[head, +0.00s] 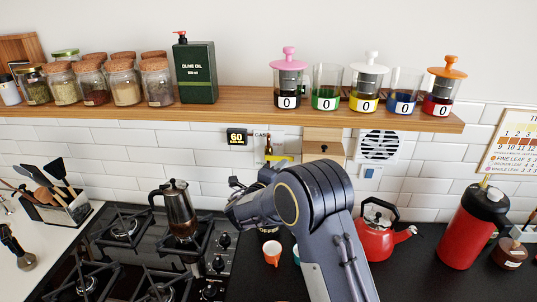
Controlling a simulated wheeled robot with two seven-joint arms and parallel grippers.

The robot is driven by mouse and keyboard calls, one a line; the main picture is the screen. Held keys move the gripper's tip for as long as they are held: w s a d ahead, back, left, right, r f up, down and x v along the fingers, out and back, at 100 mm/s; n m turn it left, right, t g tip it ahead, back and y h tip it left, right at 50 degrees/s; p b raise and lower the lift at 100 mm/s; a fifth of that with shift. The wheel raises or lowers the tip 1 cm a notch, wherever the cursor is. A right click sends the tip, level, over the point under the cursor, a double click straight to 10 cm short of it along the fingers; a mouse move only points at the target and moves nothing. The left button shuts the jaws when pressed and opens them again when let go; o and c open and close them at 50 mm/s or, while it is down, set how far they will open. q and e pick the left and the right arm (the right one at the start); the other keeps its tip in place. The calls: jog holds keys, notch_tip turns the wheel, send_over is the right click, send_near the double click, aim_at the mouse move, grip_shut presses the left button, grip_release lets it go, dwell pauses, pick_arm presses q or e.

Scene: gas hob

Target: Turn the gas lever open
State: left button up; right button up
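A "GAS" label (261,134) is on the tiled wall below the shelf. Just under it is a small dark and yellow fitting (269,149), with a yellow piece (281,159) at its lower right that looks like the gas lever. My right arm comes up from the bottom and hides what lies below the fitting. My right gripper (236,184) points left, below and left of the yellow piece and apart from it. Its fingers are small, dark and partly hidden, so their opening is unclear. My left gripper is not in view.
A moka pot (177,210) stands on the gas hob (130,265), left of my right gripper. An orange cup (272,253) and a red kettle (377,230) flank my arm. A wooden shelf (235,108) with jars and glasses runs above. A red canister (465,228) stands right.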

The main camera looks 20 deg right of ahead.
aim_at(287, 157)
jog(key=shift+n+t, duration=0.3)
jog(key=shift+n, duration=0.2)
jog(key=x, duration=0.2)
jog(key=p+x, duration=0.1)
jog(key=x, duration=0.2)
jog(key=w+a+p+x, duration=0.1)
jog(key=x, duration=0.1)
jog(key=shift+w+d, duration=0.15)
jog(key=shift+w, duration=0.1)
grip_shut()
